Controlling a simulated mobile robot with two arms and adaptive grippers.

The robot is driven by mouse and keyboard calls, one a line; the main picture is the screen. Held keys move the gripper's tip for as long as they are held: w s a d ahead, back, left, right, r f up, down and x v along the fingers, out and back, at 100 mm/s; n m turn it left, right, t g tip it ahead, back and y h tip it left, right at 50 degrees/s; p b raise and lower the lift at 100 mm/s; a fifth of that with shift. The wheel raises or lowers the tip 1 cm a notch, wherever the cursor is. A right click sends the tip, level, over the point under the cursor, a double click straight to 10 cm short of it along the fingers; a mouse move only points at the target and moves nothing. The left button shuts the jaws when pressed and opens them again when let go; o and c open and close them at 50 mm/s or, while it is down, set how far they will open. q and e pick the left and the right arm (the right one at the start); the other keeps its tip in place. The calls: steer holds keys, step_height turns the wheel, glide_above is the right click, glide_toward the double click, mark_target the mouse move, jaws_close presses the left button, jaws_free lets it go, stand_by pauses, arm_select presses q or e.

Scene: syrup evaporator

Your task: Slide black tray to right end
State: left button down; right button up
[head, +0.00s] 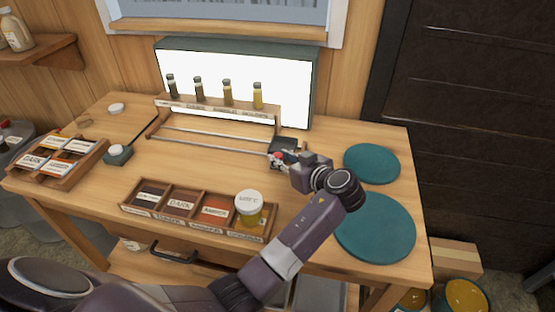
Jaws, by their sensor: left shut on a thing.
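The black tray (287,145) is small and dark. It sits at the right end of two metal rails (210,141) that run in front of the vial rack on the table. My left gripper (280,157) reaches it from the front right and is shut on it, probably at its front edge. The gripper's own body hides part of the tray and the exact grip. My right gripper is not in view.
A vial rack (215,108) stands before a bright light panel (235,80). In front is a wooden divided box (185,208) with a white-lidded jar (249,208). Two teal round mats (371,163) lie at right. A label tray (60,160) is at left.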

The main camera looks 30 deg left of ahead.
arm_select(q)
steer(key=c, duration=2.1)
jaws_free()
steer(key=shift+d, duration=0.15)
steer(key=o, duration=0.4)
steer(key=shift+w+d, duration=0.15)
steer(key=shift+d, duration=0.05)
steer(key=shift+a, duration=0.15)
steer(key=shift+r, duration=0.35)
step_height(320, 180, up, 9)
steer(key=shift+r, duration=0.2)
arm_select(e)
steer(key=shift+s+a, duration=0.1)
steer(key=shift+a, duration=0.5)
